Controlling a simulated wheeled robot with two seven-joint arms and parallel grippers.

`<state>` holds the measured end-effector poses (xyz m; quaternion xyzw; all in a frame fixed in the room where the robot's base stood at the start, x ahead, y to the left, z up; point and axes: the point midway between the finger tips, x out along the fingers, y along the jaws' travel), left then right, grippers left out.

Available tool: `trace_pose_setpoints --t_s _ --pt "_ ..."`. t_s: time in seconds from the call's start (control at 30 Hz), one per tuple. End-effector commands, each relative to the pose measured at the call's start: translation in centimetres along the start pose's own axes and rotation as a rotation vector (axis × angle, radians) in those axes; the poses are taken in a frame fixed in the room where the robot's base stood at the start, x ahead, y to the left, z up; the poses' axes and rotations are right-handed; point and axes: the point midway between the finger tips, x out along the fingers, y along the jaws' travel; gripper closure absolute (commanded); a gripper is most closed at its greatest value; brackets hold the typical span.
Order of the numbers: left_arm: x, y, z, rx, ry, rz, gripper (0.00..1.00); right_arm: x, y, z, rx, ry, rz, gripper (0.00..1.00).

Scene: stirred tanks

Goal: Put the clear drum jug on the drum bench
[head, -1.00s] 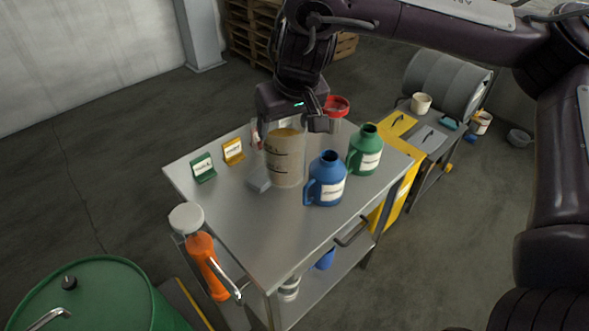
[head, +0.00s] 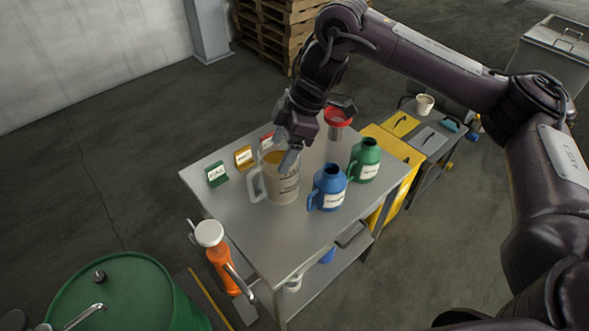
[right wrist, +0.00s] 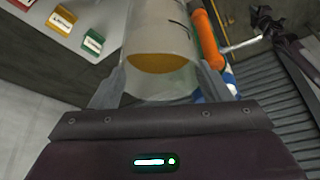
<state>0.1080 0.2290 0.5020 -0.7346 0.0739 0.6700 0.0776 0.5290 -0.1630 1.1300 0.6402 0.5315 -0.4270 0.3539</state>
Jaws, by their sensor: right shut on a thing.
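The clear jug (head: 286,187) holds amber-brown contents and has a pale handle on its left side. It is over the near part of the steel table (head: 260,230); I cannot tell whether its base touches the top. My right gripper (head: 290,157) is shut on the jug's upper wall. In the right wrist view the jug (right wrist: 160,50) lies between the two fingers. A bench (head: 433,140) with a white cup and grey and yellow pieces stands at right, beyond the table, its back partly hidden by my right arm. My left gripper is not in view.
A blue jug (head: 328,188) and a green jug (head: 365,160) stand just right of the clear jug. A red funnel-like item (head: 338,118) is behind. Small signs (head: 216,173) line the left edge. A yellow bin (head: 396,160) stands between table and bench.

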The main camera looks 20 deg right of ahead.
Motion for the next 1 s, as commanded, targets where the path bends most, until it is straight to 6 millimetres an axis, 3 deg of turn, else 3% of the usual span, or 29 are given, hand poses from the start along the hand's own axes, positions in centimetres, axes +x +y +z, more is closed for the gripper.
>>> trace_pose_setpoints --t_s 0.17,0.6,1.0 --pt "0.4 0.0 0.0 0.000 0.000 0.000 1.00 2.8 -0.1 1.1 -0.008 0.001 -0.010 0.92" --pt "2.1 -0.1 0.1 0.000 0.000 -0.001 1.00 12.6 -0.1 5.2 -0.007 0.002 -0.008 0.92" --pt "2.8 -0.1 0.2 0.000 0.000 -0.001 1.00 15.9 -0.1 6.6 -0.007 0.001 -0.005 0.92"
